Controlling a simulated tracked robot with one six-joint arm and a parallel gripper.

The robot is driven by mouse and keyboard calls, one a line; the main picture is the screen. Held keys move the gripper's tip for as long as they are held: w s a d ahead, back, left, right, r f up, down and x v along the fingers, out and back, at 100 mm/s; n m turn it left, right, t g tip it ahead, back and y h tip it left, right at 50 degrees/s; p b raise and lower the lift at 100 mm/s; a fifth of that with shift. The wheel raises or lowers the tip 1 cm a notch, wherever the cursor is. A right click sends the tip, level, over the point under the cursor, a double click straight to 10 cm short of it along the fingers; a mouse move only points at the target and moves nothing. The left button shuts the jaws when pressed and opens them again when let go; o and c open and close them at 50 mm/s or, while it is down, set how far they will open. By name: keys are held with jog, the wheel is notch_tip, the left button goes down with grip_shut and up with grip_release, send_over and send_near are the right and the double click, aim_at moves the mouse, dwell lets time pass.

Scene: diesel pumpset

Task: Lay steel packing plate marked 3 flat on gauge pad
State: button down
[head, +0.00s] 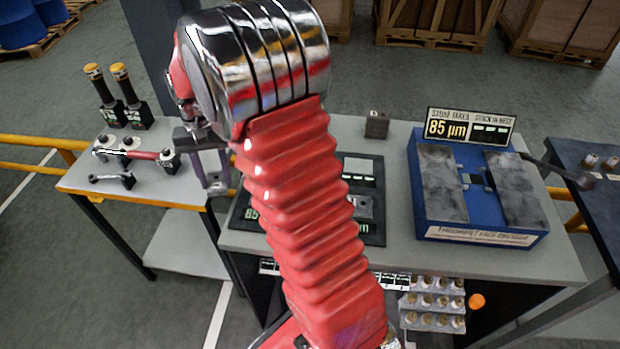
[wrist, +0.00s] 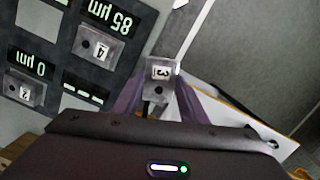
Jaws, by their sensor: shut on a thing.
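My gripper (wrist: 158,98) is shut on the steel packing plate marked 3 (wrist: 162,70), which shows between the fingertips in the wrist view. In the head view my gripper (head: 207,186) hangs left of the grey bench, near the gap to the left table. The dark gauge board (wrist: 62,68) shows in the wrist view with 85 µm and 0 µm displays. Plates marked 4 (wrist: 94,46) and 2 (wrist: 24,90) sit on it. In the head view my arm hides part of this board (head: 376,226). I cannot tell which patch is the gauge pad.
A blue dresser (head: 480,190) with an 85 µm sign (head: 470,125) stands on the bench's right. A small dark block (head: 377,124) sits at the back edge. The left table (head: 150,185) holds tools. Bare bench top (head: 400,262) shows along the front.

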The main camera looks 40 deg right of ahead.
jog(key=s+d+m, duration=0.3)
jog(key=m, duration=0.1)
jog(key=s+d+r+m, duration=0.1)
jog(key=s+d+m, duration=0.2)
jog(key=d, duration=0.1)
jog(key=s+d+r+m+t, duration=0.1)
jog(key=s+d+m, duration=0.2)
jog(key=m, duration=0.1)
jog(key=shift+s+d+m+y, duration=0.25)
jog(key=shift+s+m+y, duration=0.05)
jog(key=shift+s, duration=0.05)
jog(key=s+d+m, duration=0.1)
jog(key=s+m, duration=0.2)
jog(key=s+d+m+t, duration=0.1)
jog(key=s+d+m, duration=0.1)
jog(key=s+m, duration=0.1)
jog(key=s+d+m, duration=0.2)
jog(key=s+m, duration=0.1)
jog(key=m, duration=0.1)
jog(key=shift+s+r, duration=0.25)
jog(key=shift+w+f, duration=0.1)
jog(key=shift+f, duration=2.25)
jog(key=shift+f, duration=0.65)
jog(key=c, duration=1)
grip_release()
